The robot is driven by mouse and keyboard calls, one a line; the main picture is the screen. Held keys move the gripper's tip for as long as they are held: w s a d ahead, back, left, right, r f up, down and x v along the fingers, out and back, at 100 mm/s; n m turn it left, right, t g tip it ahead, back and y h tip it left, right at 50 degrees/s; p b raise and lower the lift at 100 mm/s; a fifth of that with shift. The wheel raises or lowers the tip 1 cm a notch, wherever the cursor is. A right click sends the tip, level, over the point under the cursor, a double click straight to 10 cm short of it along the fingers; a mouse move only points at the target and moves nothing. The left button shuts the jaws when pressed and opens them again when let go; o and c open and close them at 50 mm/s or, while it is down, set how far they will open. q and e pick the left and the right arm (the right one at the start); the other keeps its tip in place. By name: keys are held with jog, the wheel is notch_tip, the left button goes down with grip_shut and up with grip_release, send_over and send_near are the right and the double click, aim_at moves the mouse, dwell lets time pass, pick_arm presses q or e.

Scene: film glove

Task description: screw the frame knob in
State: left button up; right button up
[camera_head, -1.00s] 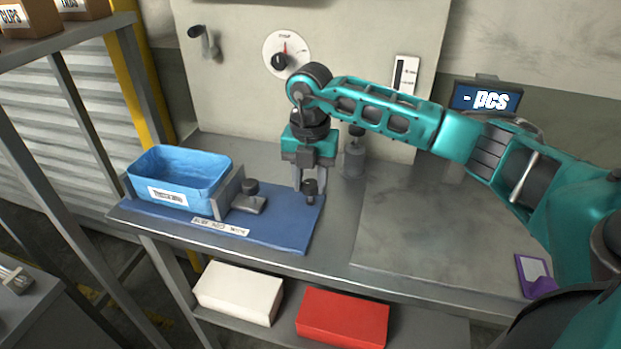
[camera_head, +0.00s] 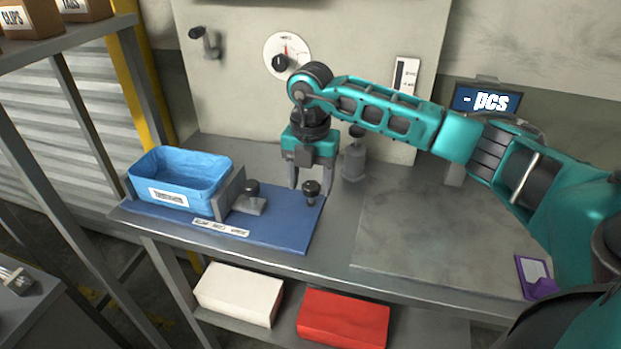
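A black knob (camera_head: 311,187) stands upright on a short stem near the right end of the blue base plate (camera_head: 285,233). A second black knob (camera_head: 251,187) sits on a grey clamp block on the same plate. I cannot tell from sight which of them is the frame knob. My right gripper (camera_head: 310,187) points down over the right-hand knob. Its fingers are apart, one to each side of the knob, with a gap visible between them and it. My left gripper is not in view.
A blue bin (camera_head: 181,174) sits at the plate's left end between grey brackets. A grey post with a black top (camera_head: 354,157) stands behind my gripper. The worktop (camera_head: 430,235) to the right is largely clear. White (camera_head: 239,293) and red (camera_head: 343,319) boxes lie on the shelf below.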

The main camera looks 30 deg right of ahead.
aim_at(310, 186)
jog(key=shift+f, duration=0.1)
jog(key=shift+r, duration=0.2)
notch_tip(310, 186, up, 13)
jog(key=shift+f, duration=0.2)
dwell(0.7)
